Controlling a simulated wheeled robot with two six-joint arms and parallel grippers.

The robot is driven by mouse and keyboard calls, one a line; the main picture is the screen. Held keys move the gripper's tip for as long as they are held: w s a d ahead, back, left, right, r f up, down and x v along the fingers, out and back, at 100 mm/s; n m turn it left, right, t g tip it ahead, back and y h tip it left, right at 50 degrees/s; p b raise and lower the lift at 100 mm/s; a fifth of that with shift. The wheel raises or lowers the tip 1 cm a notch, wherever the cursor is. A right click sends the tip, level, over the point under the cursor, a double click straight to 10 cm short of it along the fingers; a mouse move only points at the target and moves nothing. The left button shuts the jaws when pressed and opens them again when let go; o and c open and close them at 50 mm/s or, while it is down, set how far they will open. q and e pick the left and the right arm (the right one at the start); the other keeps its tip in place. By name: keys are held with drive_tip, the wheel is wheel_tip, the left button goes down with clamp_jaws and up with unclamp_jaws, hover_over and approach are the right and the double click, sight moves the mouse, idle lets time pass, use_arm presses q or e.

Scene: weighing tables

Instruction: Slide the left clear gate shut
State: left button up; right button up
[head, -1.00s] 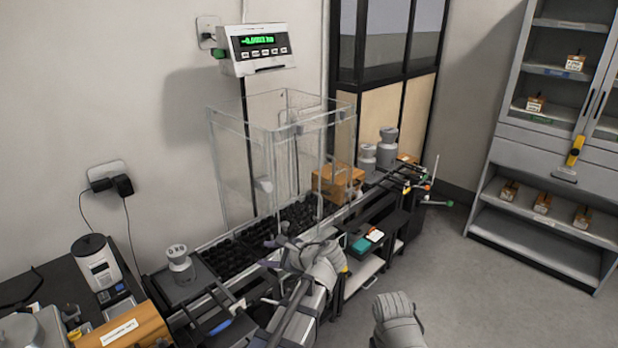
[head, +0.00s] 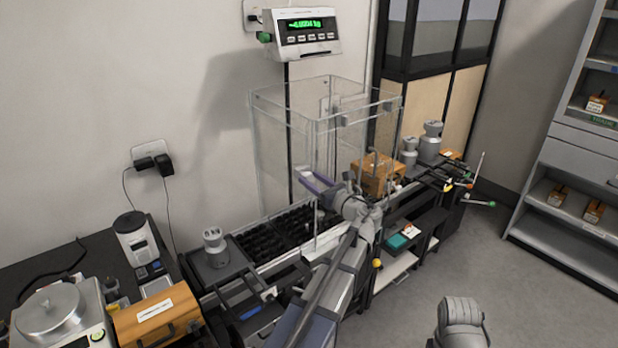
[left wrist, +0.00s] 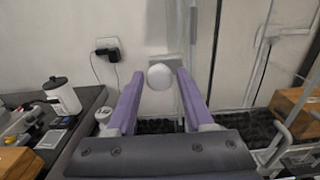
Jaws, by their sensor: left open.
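The clear enclosure (head: 325,120) stands over the dark bumpy bed of the bench, with clear panels on its sides. Its left clear panel (head: 270,150) faces the scale side; I cannot tell exactly how far the gate stands open. My left gripper (head: 312,181) is at the enclosure's front left, its purple fingers spread and empty. In the left wrist view a round white knob (left wrist: 160,77) shows between the open fingertips (left wrist: 160,73), apparently beyond them, with no visible contact. My right gripper is out of view.
A grey weight (head: 213,243) stands on a plate left of the bed. A wooden box (head: 376,172) and grey weights (head: 431,138) stand to the right. A display (head: 306,38) hangs on the wall above. Floor at right (head: 420,280) is free.

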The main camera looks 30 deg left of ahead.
use_arm(q)
drive_tip(key=shift+x, duration=1.2)
drive_tip(key=shift+c, duration=0.4)
clamp_jaws()
